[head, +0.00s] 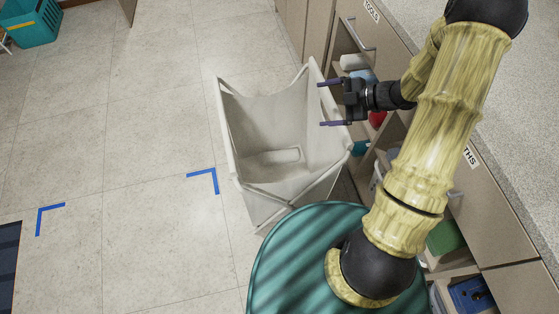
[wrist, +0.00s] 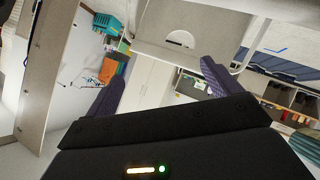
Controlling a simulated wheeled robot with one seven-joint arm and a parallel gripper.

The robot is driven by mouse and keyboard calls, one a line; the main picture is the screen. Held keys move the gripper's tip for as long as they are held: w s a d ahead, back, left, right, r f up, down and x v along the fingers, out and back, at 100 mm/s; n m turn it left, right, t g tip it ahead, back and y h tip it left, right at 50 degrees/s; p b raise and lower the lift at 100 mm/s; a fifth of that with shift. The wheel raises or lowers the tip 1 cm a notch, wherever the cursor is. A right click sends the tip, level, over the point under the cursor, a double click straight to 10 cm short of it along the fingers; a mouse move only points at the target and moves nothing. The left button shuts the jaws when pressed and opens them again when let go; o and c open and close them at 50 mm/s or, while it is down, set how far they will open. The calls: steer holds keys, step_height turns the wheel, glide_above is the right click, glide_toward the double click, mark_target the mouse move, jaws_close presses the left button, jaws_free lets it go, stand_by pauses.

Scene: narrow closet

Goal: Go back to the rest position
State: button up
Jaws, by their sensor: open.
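My gripper (head: 322,104) is open, its two purple fingers apart with nothing between them. In the head view it is above the right side of a white fabric hamper (head: 228,130), pointing left. In the wrist view my gripper (wrist: 160,85) shows both fingers spread. My arm is extended away from my teal base, beside the counter. The hamper stands open on the floor; a pale rectangular shape shows at its bottom.
A grey speckled counter (head: 490,110) with drawers and open shelves runs along the right, close to my arm. A teal basket (head: 36,24) stands at the far left.

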stand_by(0.8)
steer(key=w+d+r+m+t+h, duration=0.3)
steer(key=d+r+m+t+h, duration=0.15)
steer(key=r+m+h, duration=0.4)
steer(key=s+a+r+m+g+h, duration=0.1)
steer(key=s+m+g+h, duration=0.15)
steer(key=s+m, duration=0.55)
steer(key=s+a+r+m+g+h, duration=0.1)
steer(key=s+m+g, duration=0.2)
steer(key=s+m, duration=0.5)
step_height(320, 180, up, 22)
steer(key=s+n+p, duration=0.1)
steer(key=n+p, duration=0.1)
steer(key=p, duration=2.1)
steer(key=shift+s+d+r, duration=0.2)
steer(key=shift+s, duration=0.2)
